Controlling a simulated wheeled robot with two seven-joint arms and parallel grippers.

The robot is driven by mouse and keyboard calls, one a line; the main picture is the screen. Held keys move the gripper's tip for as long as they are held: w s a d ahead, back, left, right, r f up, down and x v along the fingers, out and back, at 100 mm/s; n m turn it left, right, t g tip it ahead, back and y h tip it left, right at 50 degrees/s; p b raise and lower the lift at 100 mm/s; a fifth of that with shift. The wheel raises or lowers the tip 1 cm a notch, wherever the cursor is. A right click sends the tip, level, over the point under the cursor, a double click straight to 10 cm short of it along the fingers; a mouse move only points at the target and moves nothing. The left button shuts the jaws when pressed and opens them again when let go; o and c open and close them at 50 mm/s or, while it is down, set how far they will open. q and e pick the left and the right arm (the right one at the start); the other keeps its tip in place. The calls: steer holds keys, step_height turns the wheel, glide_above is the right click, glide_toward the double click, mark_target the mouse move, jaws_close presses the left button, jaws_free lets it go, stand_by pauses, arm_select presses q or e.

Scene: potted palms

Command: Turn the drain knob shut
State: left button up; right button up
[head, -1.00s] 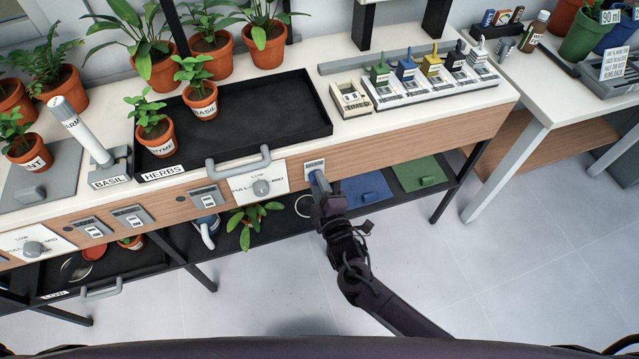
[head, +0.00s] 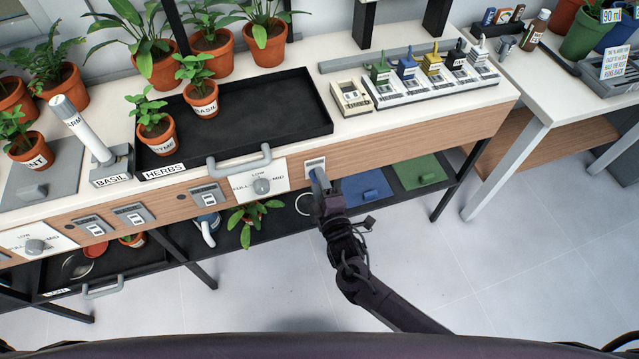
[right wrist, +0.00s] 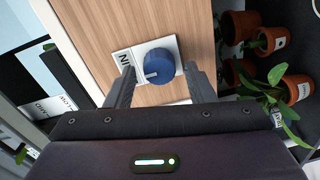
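The drain knob (right wrist: 161,67) is round and blue with a pale mark on its face, seen in the right wrist view. It sits on a white label plate (right wrist: 126,60) fixed to the wooden bench front; the lettering is partly covered. In the head view the plate (head: 315,163) shows above the knob (head: 319,176), which my gripper partly hides. My right gripper (right wrist: 159,74) is open, with one finger on each side of the knob. A small gap shows between the left finger and the knob; contact on the right is unclear. My left gripper is not in view.
A similar grey knob (head: 262,186) on a white panel is left of the drain knob. A black herb tray (head: 285,112) with a grey handle (head: 239,162) stands above. A lower shelf holds a blue mat (head: 366,188) and a green mat (head: 420,172). Floor in front is clear.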

steer(key=v, duration=0.7)
steer(key=shift+s+d, duration=0.1)
steer(key=shift+s, duration=0.3)
stand_by(0.3)
